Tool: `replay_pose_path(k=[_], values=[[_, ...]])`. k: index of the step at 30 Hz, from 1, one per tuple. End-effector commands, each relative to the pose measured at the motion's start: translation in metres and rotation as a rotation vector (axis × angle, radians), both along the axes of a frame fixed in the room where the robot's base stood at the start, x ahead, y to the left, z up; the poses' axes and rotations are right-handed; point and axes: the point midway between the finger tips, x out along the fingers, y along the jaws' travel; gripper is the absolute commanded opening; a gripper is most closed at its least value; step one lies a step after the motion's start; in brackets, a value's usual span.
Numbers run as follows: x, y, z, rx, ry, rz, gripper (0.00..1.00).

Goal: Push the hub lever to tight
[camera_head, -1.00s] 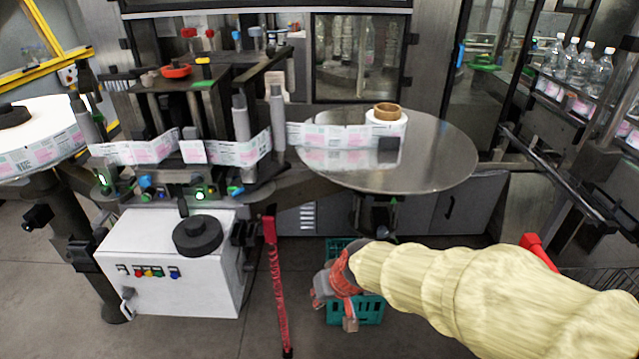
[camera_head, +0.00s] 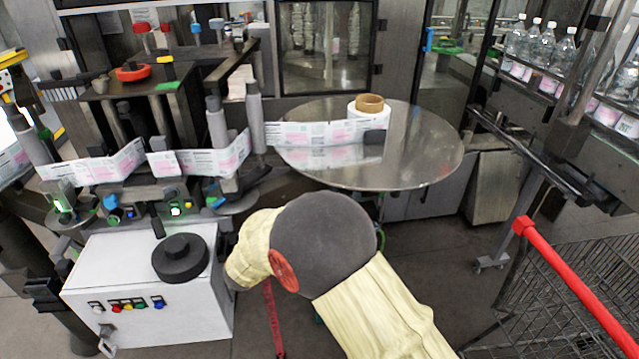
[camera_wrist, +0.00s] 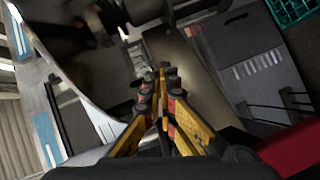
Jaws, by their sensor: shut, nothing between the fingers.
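I cannot pick out the hub lever for certain in either view. The round steel table (camera_head: 430,150) carries a small label roll with a brown core (camera_head: 370,106); the space beneath the table is partly hidden by my arm. A dark disc (camera_head: 181,257) sits on the white machine box to the left. My gripper (camera_wrist: 166,74) shows in the wrist view with its yellow and red fingers close together, holding nothing. It points toward blurred dark and metal machine parts. In the head view my padded arm hides it.
A cart with a red handle (camera_head: 570,272) stands at the right. The white box (camera_head: 150,325) has coloured buttons on its front. A red post (camera_head: 274,320) stands just left of my arm. A teal crate (camera_wrist: 294,10) is at the top right of the wrist view.

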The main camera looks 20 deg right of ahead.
Motion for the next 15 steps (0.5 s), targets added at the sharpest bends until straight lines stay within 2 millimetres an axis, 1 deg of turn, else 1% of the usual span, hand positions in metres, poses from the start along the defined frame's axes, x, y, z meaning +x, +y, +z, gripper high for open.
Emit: replay_pose_path(k=[1, 3, 6, 9, 15], values=[[-0.007, -0.009, 0.012, -0.069, 0.017, -0.040, 0.00], [-0.018, -0.019, 0.025, -0.161, 0.056, -0.086, 0.00], [-0.025, -0.025, 0.037, -0.256, 0.104, -0.118, 0.00], [-0.027, -0.026, 0.042, -0.303, 0.140, -0.123, 0.00], [-0.027, -0.026, 0.041, -0.320, 0.162, -0.119, 0.00]])
